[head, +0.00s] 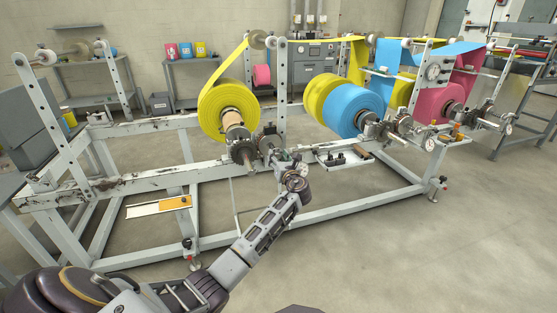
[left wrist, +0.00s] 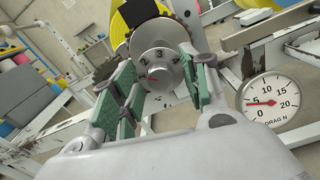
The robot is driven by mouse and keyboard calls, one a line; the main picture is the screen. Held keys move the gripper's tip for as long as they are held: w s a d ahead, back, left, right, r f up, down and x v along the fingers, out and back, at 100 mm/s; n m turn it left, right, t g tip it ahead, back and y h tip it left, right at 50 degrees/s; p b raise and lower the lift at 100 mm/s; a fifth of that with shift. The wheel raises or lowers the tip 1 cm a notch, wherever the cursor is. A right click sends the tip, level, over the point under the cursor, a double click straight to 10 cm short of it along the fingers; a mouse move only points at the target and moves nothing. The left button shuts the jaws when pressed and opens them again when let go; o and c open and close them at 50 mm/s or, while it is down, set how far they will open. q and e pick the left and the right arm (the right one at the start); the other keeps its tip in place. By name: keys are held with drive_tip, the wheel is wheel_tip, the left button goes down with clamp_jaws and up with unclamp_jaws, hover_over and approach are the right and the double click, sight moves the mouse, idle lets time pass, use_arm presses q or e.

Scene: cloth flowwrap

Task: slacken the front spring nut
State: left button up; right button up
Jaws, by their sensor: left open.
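The front spring nut (left wrist: 158,72) is a round grey metal knob with numbers and a red mark on its face, seen in the left wrist view. My left gripper (left wrist: 157,76) is open, with its green-padded fingers on either side of the knob. I cannot tell whether the pads touch it. In the head view my left gripper (head: 295,172) is at the front rail, near the shaft parts of the nearest yellow roll (head: 226,102). The nut is not clearly seen there. A round gauge (left wrist: 270,99) marked DRAG N has its red needle near 5. My right gripper is not in view.
The white machine frame (head: 330,205) runs across the view with worn rails. A blue roll (head: 352,108) and a pink roll (head: 436,103) sit further right, with more gauges and hubs. A small tray (head: 345,162) hangs on the front rail. The floor in front is clear.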

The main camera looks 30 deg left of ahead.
use_arm(q)
clamp_jaws()
